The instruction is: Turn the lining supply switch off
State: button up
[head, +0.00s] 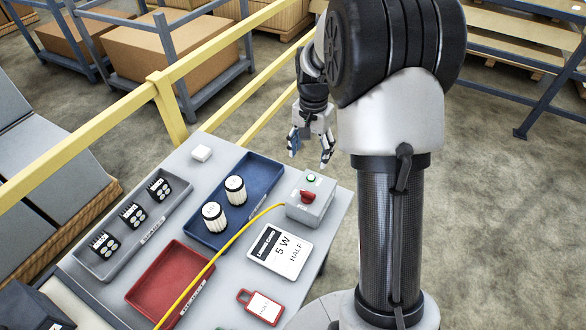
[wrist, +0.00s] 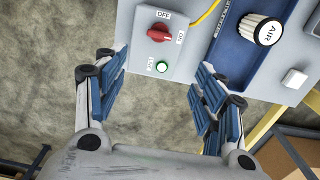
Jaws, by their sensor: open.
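The lining supply switch is a red rotary knob (head: 308,196) on top of a grey box (head: 312,212) at the table's right corner. In the wrist view the knob (wrist: 161,33) sits near the top centre, with an OFF label beyond it and another small label to its right. I cannot tell for sure which label the knob points at. A green lamp (wrist: 162,66) beside it looks lit. My gripper (head: 310,158) is open and empty, beyond the box and apart from it. In the wrist view its blue-padded fingers (wrist: 158,88) spread either side below the lamp.
A yellow cable (head: 240,232) runs from the box across the table. A blue tray (head: 262,178) with two white-topped cylinders, a red tray (head: 150,268), a grey tray (head: 90,262) and a card (head: 263,258) lie nearby. A yellow rail (head: 215,62) runs behind the table.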

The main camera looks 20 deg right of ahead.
aim_at(308, 192)
notch_tip(308, 192, down, 17)
jog(key=b, duration=0.5)
jog(key=shift+s+f, duration=0.15)
jog(key=shift+c, duration=0.6)
jog(key=c, duration=0.9)
